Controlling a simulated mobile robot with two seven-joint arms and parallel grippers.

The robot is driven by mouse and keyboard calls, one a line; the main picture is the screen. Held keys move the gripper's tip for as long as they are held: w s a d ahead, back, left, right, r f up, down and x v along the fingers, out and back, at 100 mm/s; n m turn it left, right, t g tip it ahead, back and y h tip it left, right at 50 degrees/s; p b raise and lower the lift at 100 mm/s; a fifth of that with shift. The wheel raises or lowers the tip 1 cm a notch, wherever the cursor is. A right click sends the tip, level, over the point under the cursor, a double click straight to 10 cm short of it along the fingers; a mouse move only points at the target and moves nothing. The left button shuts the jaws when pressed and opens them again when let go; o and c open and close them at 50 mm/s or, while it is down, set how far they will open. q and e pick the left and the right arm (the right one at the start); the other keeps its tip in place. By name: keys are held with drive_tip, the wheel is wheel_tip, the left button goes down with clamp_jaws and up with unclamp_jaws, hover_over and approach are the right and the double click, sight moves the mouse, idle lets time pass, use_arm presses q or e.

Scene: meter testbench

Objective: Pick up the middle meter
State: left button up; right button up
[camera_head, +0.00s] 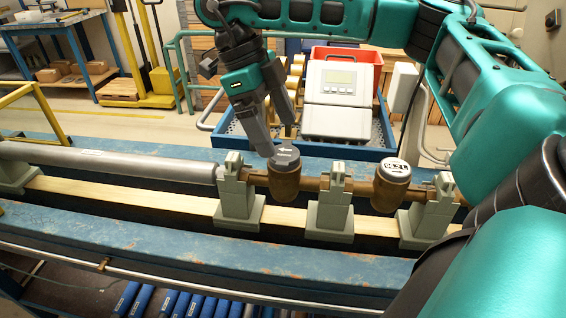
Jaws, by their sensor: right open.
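Two brass-brown water meters sit in line on the bench. The left one (284,176) has a grey lid seen from its side and stands between two grey-green clamp supports. The right one (391,190) has a white round face reading about "94.3 L". Any further meter to the right is hidden by my arm, so I cannot tell which is the middle one in the whole row. My right gripper (279,138) points down just above and slightly behind the left meter, open, with its fingers apart and nothing between them. My left gripper is out of view.
Clamp supports (238,200) hold the pipe line, with a long grey pipe (110,167) at left. The blue bench rail (180,240) runs in front. A white display box (338,100) and red crate (348,56) stand behind. My right arm covers the right side.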

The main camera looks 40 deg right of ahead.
sight(281, 152)
drive_tip(key=x, duration=0.3)
drive_tip(key=shift+w+b, duration=0.1)
drive_tip(key=shift+b, duration=0.3)
drive_tip(key=x, duration=0.1)
drive_tip(key=b+x, duration=0.1)
drive_tip(key=x, duration=0.1)
drive_tip(key=b+x, duration=0.1)
drive_tip(key=shift+w+a+f, duration=0.15)
drive_tip(key=shift+a+f, duration=0.2)
drive_tip(key=shift+s+d+f, duration=0.15)
drive_tip(key=shift+s+f, duration=0.05)
drive_tip(key=shift+f, duration=0.15)
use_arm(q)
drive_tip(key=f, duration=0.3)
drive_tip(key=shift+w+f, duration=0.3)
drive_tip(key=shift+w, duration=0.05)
use_arm(e)
drive_tip(key=c, duration=1.4)
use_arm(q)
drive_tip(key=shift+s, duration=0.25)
use_arm(e)
drive_tip(key=shift+c, duration=0.6)
drive_tip(key=shift+r, duration=0.15)
